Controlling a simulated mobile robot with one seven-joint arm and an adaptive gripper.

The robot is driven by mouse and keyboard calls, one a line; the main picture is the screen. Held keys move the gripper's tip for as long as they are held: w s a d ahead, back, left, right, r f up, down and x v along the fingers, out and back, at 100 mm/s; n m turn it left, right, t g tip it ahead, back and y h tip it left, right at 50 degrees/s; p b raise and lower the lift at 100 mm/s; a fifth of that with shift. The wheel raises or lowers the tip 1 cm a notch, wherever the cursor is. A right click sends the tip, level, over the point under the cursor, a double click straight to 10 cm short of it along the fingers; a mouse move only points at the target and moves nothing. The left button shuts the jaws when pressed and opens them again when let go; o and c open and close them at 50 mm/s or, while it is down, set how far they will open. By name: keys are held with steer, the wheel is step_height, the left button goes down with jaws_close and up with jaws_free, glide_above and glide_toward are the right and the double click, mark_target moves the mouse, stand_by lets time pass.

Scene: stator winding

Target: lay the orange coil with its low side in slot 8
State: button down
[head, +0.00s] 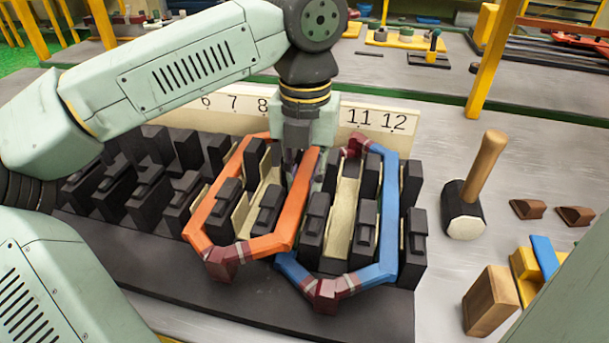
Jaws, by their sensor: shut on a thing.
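The orange coil (300,200) is a long loop over the middle of the dark slotted stator (150,312), with dark red wrapping at its near end. My gripper (302,155) is shut on the far part of its right side. The left side (213,205) runs between two rows of black teeth, below the number board (233,104) near 8. I cannot tell how deep it sits. The right side looks higher and crosses over part of the blue coil (388,215). Numbers 9 and 10 are hidden behind my gripper.
The blue coil's right side lies between teeth at the right, near 12. Pale liners (342,215) show in some slots.

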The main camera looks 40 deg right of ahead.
steer(key=shift+s+a+f, duration=0.1)
steer(key=shift+f, duration=0.35)
stand_by(0.4)
steer(key=c, duration=1.6)
jaws_free()
steer(key=shift+o, duration=1.2)
steer(key=shift+r, duration=0.1)
steer(key=shift+r, duration=0.25)
steer(key=shift+r+p, duration=0.3)
steer(key=shift+r, duration=0.3)
step_height(320, 180, up, 8)
steer(key=p, duration=0.5)
steer(key=shift+f, duration=0.2)
